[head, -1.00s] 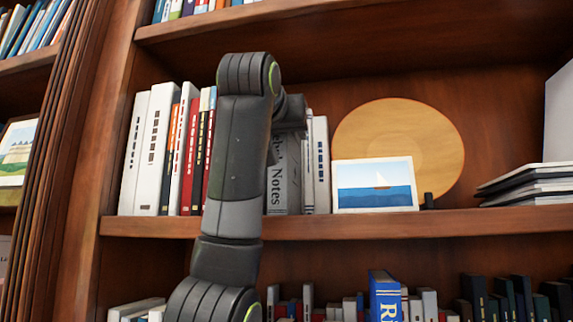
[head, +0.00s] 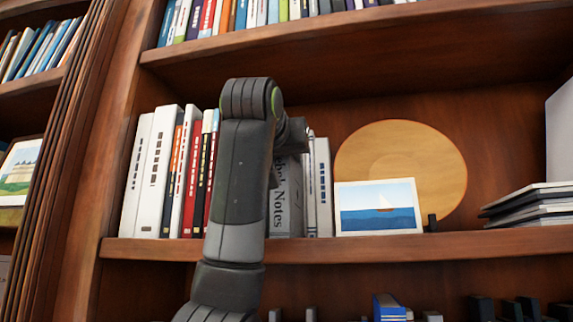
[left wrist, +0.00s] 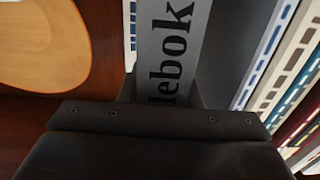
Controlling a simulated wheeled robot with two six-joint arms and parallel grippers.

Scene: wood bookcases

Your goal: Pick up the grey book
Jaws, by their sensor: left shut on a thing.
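The grey book (head: 286,205), with dark lettering on its spine, stands upright in the row on the middle shelf. My left arm hides part of it in the head view. My left gripper (head: 293,135) is at its upper part, mostly hidden behind my own arm. In the left wrist view the grey spine (left wrist: 172,40) fills the space between the fingers, and the gripper is shut on it. I cannot tell whether the book's base has left the shelf. My right gripper is in neither view.
White, red and black books (head: 172,175) stand to the left, with thin white books (head: 322,185) close on the right. A sailboat picture (head: 378,207) and a round wooden plate (head: 440,165) stand further right. A shelf board (head: 350,45) runs above.

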